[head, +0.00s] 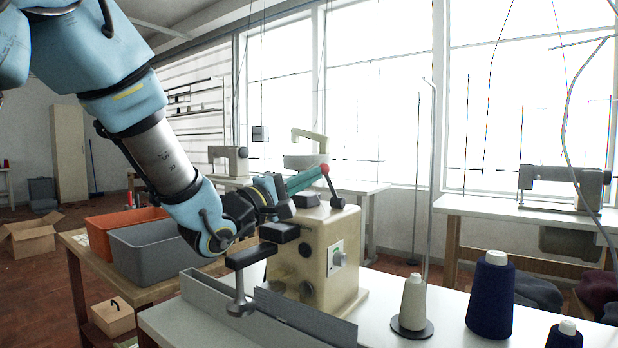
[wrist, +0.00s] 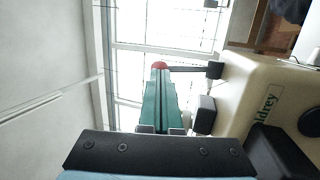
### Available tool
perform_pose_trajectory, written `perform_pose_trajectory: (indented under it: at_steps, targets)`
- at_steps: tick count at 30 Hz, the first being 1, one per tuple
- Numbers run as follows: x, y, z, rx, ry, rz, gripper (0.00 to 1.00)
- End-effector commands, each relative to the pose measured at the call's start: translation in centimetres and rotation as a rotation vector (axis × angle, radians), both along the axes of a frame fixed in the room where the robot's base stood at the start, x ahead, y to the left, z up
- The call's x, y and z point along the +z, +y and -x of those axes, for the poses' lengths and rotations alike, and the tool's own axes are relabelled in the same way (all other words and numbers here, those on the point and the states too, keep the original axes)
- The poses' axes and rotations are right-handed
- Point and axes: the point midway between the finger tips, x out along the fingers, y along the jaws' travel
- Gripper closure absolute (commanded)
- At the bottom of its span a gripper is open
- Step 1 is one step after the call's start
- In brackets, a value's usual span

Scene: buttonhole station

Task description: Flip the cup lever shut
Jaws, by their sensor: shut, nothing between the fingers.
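The cup lever is a thin dark rod with a red ball knob (head: 325,168) at its upper end and a black pivot block (head: 337,202) at the top right of the cream machine (head: 315,250). The rod stands up, leaning slightly left in the head view. My gripper (head: 318,173) reaches in from the left, its long teal fingers shut and empty, with the tips at the red ball. In the wrist view the ball (wrist: 159,65) shows just beyond the fingertips (wrist: 160,76), and the rod runs right to its pivot block (wrist: 215,69). I cannot tell whether they touch.
Black blocks (head: 279,232) and a grey rail (head: 300,318) stand at the machine's left and front. A white cone (head: 413,300) and navy cones (head: 491,295) stand on the table to the right. Grey (head: 150,256) and orange bins sit at left.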

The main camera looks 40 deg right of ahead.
Motion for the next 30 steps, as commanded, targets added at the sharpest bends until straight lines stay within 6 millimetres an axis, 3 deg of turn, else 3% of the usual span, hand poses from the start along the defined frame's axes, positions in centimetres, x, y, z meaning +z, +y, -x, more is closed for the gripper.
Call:
perform_pose_trajectory:
  at_steps: [11,30]
  targets:
    - [1.9,-0.7,-0.2,0.0,0.025,-0.09,1.0]
    - [4.7,-3.8,-1.0,0.0,0.114,-0.427,1.0]
